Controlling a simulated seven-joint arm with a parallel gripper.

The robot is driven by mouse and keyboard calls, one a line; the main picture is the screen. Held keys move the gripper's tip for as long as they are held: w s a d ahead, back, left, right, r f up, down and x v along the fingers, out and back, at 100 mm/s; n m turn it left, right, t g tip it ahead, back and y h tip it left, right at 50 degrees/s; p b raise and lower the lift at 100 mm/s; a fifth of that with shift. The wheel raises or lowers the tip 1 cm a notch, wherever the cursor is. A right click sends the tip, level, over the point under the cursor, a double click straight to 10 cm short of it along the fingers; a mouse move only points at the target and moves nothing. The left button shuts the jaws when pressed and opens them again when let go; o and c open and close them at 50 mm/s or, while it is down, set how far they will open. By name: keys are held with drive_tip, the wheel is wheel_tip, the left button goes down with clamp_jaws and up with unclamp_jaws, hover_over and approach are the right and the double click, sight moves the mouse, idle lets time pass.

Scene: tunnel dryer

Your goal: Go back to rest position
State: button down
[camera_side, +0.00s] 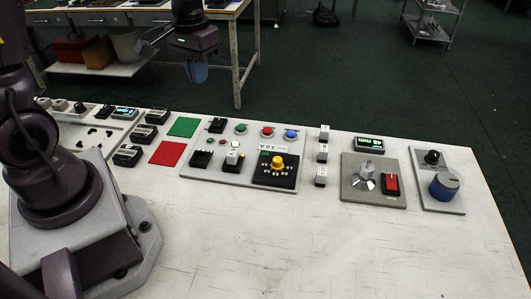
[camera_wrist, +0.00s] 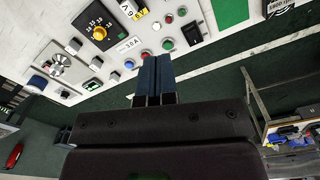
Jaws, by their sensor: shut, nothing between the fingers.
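My gripper (camera_side: 195,74) hangs in the air above and beyond the far edge of the white table, pointing down, in the side view. Its blue fingers are shut with nothing between them. In the wrist view the fingers (camera_wrist: 154,78) are pressed together, with the control panels beyond them. The fingers touch nothing in either view. My arm's upper links are partly outside the side view.
The white table (camera_side: 300,240) carries a panel with a yellow knob (camera_side: 277,163), a panel with a red switch (camera_side: 391,184), and a blue knob (camera_side: 444,185). Green (camera_side: 184,127) and red (camera_side: 167,153) squares lie left. A bench (camera_side: 233,12) stands behind. The table's front is clear.

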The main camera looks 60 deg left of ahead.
drive_tip(key=s+d+r+m+t, duration=0.4)
drive_tip(key=s+d+r+t, duration=0.1)
drive_tip(key=s+d+r, duration=0.6)
drive_tip(key=shift+r+m, duration=0.4)
drive_tip(key=shift+r, duration=0.25)
